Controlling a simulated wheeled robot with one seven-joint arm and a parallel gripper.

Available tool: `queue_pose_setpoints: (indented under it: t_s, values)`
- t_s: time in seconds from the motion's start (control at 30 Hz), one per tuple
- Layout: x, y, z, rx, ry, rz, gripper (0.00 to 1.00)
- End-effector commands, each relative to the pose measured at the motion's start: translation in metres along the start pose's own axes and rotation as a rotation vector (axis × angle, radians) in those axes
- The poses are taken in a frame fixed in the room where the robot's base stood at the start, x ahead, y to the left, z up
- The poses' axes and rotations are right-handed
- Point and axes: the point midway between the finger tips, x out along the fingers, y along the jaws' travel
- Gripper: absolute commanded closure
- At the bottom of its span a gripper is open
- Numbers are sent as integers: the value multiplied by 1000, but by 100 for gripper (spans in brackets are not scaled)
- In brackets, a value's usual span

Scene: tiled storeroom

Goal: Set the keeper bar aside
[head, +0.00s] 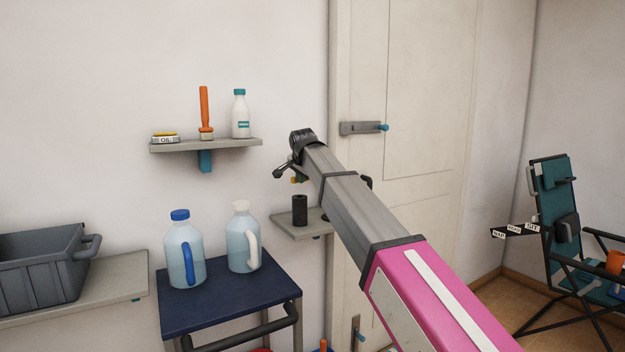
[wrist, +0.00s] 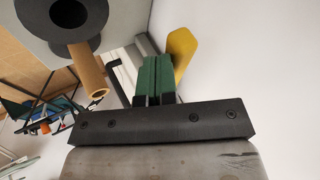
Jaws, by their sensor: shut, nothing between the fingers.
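A grey bar (head: 358,128) with a blue knob at its right end lies level across the door's left edge. It is the thing most like a keeper bar, but I cannot tell for sure. My gripper (head: 298,178) is left of and below it, apart from it, pointing down above the small shelf. In the wrist view my green fingers (wrist: 154,82) are together with nothing between them. A yellow flat piece (wrist: 182,50) shows behind them; I cannot tell what it is.
A black cylinder (head: 300,210) stands on the small shelf (head: 290,232) under my gripper. Two jugs (head: 185,250) stand on a blue-topped table (head: 230,300) at left. An upper shelf (head: 180,147) holds a bottle, brush and tin. A folding chair (head: 570,240) stands right.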

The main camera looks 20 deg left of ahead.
Motion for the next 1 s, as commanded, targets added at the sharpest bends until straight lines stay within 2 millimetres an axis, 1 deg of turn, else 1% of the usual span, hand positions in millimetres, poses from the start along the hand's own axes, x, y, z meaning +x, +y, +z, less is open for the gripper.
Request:
queue_pose_setpoints:
  t_s: [0.03, 0.2, 0.3, 0.6, 1.0]
  values:
    - [4, -10, 1, 29, 15, 17, 100]
    - [12, -26, 3, 129, 68, 70, 100]
    - [15, -33, 2, 172, 90, 92, 100]
    - [22, -44, 2, 168, 87, 89, 100]
    - [25, -49, 2, 166, 86, 83, 100]
